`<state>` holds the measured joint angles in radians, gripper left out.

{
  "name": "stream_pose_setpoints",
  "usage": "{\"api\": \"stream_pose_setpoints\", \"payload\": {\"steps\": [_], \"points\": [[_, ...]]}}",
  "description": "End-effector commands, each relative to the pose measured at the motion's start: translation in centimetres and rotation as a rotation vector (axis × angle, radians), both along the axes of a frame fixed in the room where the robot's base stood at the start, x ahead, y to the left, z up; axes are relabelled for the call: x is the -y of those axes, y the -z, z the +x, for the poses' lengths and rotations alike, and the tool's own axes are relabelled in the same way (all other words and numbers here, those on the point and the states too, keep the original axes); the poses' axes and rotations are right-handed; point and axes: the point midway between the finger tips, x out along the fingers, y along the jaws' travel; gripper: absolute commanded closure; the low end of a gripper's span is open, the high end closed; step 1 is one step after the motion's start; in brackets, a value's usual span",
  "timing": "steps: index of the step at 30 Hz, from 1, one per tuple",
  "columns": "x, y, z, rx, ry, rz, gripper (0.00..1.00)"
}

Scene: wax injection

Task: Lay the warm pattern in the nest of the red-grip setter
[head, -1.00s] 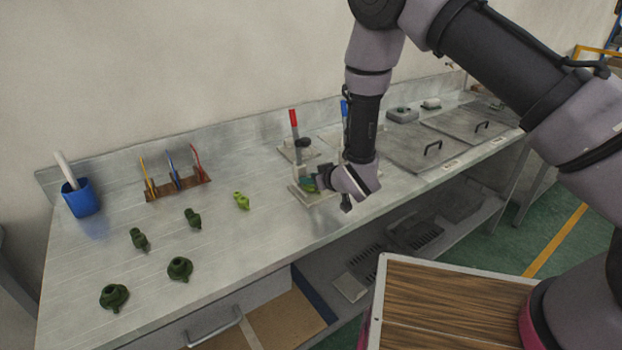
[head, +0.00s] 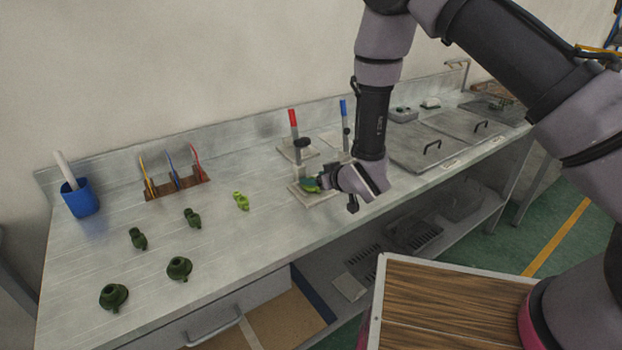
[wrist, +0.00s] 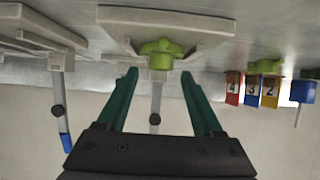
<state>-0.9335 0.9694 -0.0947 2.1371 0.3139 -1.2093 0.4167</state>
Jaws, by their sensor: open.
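The red-grip setter shows in the head view with its red grip (head: 293,118) up and its pale base plate (head: 318,200) near the bench front. In the upside-down wrist view, its base plate (wrist: 205,22) is straight ahead and its grip is hidden behind my gripper. A bright green pattern (wrist: 160,50) lies at the middle of that plate, in line with the post. I cannot tell how exactly it sits in the nest. My gripper (head: 322,183) is at the setter; its dark green fingers (wrist: 160,74) are open, apart on either side of the pattern.
The blue-grip setter (head: 344,110) stands close beside. Another bright green pattern (head: 241,201) lies to the left, with several dark green ones beyond. A tool rack (head: 178,188) and blue cup (head: 81,199) stand farther left. Lidded tanks (head: 425,152) are at the right.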

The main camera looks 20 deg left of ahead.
Motion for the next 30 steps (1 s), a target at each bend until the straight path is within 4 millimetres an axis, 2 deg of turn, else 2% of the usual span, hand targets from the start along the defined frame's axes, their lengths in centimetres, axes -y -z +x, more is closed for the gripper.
{"api": "stream_pose_setpoints", "payload": {"steps": [3,9,15,20,23,25,28,30], "points": [[1.9,-1.4,-1.6,-0.001,0.003,0.000,0.32],[4.4,-3.3,-3.8,-0.001,0.001,0.000,0.32],[5.7,-4.2,-5.0,0.001,0.000,-0.001,0.32],[5.8,-4.3,-5.1,0.001,0.000,0.000,0.32],[6.0,-4.7,-4.8,0.000,0.009,0.001,0.32],[6.5,-5.7,-3.8,-0.006,0.037,0.003,0.32],[8.3,-8.7,-1.2,-0.030,0.117,0.007,0.32],[10.5,-11.6,0.9,-0.058,0.193,0.011,0.32]]}}
